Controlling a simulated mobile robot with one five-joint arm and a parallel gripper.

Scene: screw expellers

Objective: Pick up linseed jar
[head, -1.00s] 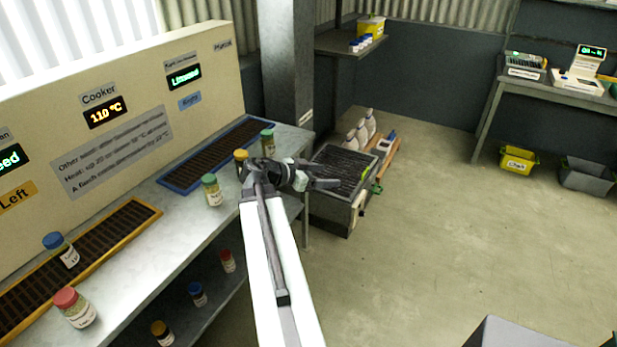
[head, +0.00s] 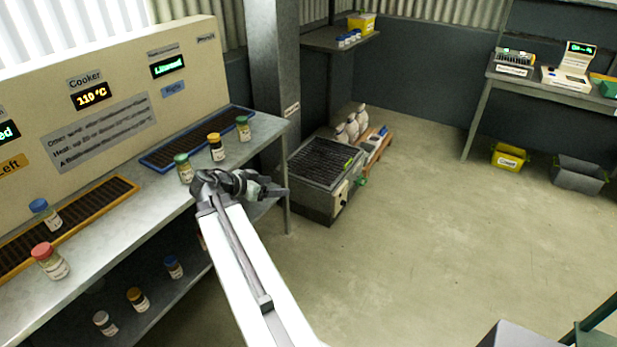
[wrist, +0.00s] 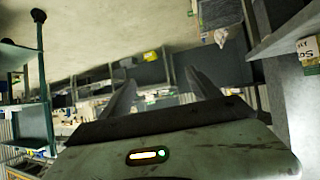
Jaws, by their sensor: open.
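Several small labelled jars stand on the metal bench; their labels are too small to read, so I cannot tell which is linseed. A blue-lidded jar (head: 45,214) and a red-lidded jar (head: 50,261) stand at the near left. My gripper (head: 274,190) is open and empty, by the bench's front edge, right of the nearer green-lidded jar. In the wrist view its fingers (wrist: 160,88) are apart with nothing between them.
The bench (head: 120,220) has a lower shelf with a blue-lidded jar (head: 173,267) and others. A dark grated box (head: 325,170) stands on the floor beyond my gripper, with white bottles (head: 347,128) behind it. The floor at right is open.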

